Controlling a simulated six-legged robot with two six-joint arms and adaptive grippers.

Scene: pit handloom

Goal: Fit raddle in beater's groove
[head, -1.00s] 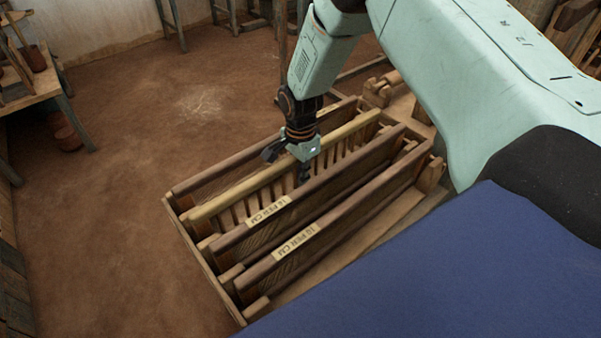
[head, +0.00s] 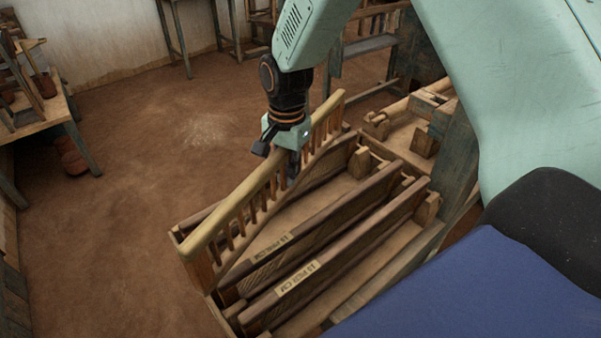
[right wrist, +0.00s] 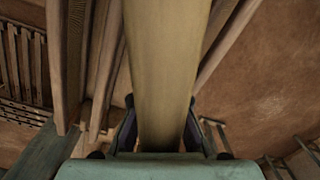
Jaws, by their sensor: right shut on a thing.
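The raddle (head: 228,211) is a long, pale yellow-brown wooden rail with a row of short pegs below it. My right gripper (head: 279,160) is shut on the rail a little beyond its middle and holds it above a wooden rack. The raddle lies slantwise, its near end low at the left and its far end at the upper right. In the right wrist view the rail (right wrist: 166,65) runs straight between the two fingers (right wrist: 160,130). I cannot make out the beater or its groove. My left gripper is not in view.
The rack (head: 222,318) below holds two labelled dark reeds (head: 330,220) (head: 352,248) and another dark rail at its left. A wooden frame (head: 455,150) stands at the right. A small table (head: 45,120) is at the far left. The earth floor (head: 130,190) left of the rack is clear.

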